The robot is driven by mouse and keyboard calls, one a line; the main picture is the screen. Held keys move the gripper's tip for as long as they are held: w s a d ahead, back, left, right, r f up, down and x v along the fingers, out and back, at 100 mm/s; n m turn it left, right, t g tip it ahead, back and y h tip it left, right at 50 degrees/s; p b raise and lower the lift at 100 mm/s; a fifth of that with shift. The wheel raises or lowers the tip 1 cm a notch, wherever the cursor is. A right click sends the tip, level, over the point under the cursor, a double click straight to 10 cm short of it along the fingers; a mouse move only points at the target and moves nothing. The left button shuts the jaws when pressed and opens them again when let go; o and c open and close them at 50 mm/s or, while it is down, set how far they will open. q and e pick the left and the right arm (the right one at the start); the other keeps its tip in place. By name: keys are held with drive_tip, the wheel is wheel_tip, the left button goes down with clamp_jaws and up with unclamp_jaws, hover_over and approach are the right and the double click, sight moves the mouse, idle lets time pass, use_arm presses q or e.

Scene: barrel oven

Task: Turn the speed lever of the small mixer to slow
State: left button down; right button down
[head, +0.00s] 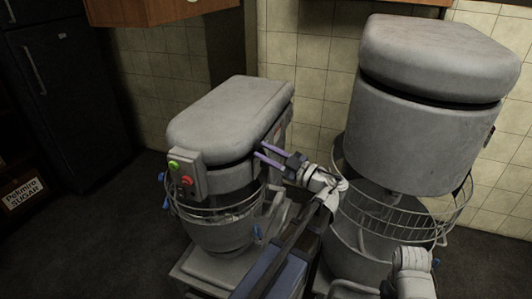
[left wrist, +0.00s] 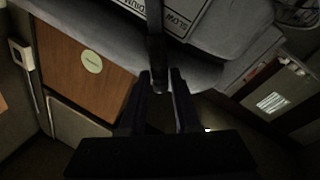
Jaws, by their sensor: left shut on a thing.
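The small mixer (head: 225,120) stands left of centre in the head view, with a grey rounded head, a bowl (head: 222,232) and a wire guard. My left gripper (head: 260,150) reaches its right side. In the left wrist view the speed lever (left wrist: 155,35) is a dark bar running down between the fingertips (left wrist: 160,82), and the gripper is shut on it. A speed label (left wrist: 185,14) beside the lever reads SLOW and MEDIUM, upside down. The lever cannot be made out in the head view. My right gripper is not in view.
A larger mixer (head: 420,140) with a wire guard stands close on the right, near my left arm. A control box (head: 186,174) with green and red buttons is on the small mixer's front. A dark fridge (head: 65,85) and a sugar box (head: 22,195) are at left.

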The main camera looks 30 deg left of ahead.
use_arm(q)
drive_tip(key=c, duration=0.9)
unclamp_jaws()
drive_tip(key=shift+s, duration=0.1)
drive_tip(key=shift+d+f, duration=0.1)
drive_tip(key=d+f+b, duration=0.1)
drive_tip(key=d, duration=0.6)
drive_tip(key=shift+d, duration=0.3)
drive_tip(key=s+d+f+m+t+h+p, duration=0.1)
drive_tip(key=s+d+f+m+h+p, duration=0.15)
drive_tip(key=d+f+m+h, duration=0.45)
drive_tip(key=s+d+f+m+t+h+p, duration=0.1)
drive_tip(key=s+d+f+m+h+p, duration=0.2)
drive_tip(key=f+m, duration=0.45)
drive_tip(key=s+d+f+m+g+h+p, duration=0.1)
drive_tip(key=s+d+m+h, duration=0.2)
drive_tip(key=d+m, duration=0.4)
drive_tip(key=s+d+m+h+p, duration=0.2)
drive_tip(key=s+d+m+h, duration=0.1)
drive_tip(key=d+m+h, duration=0.2)
drive_tip(key=d+m, duration=0.2)
drive_tip(key=d, duration=0.2)
drive_tip(key=shift+s+d+f+g, duration=0.2)
drive_tip(key=shift+d+f+g, duration=0.1)
drive_tip(key=shift+f+g, duration=0.1)
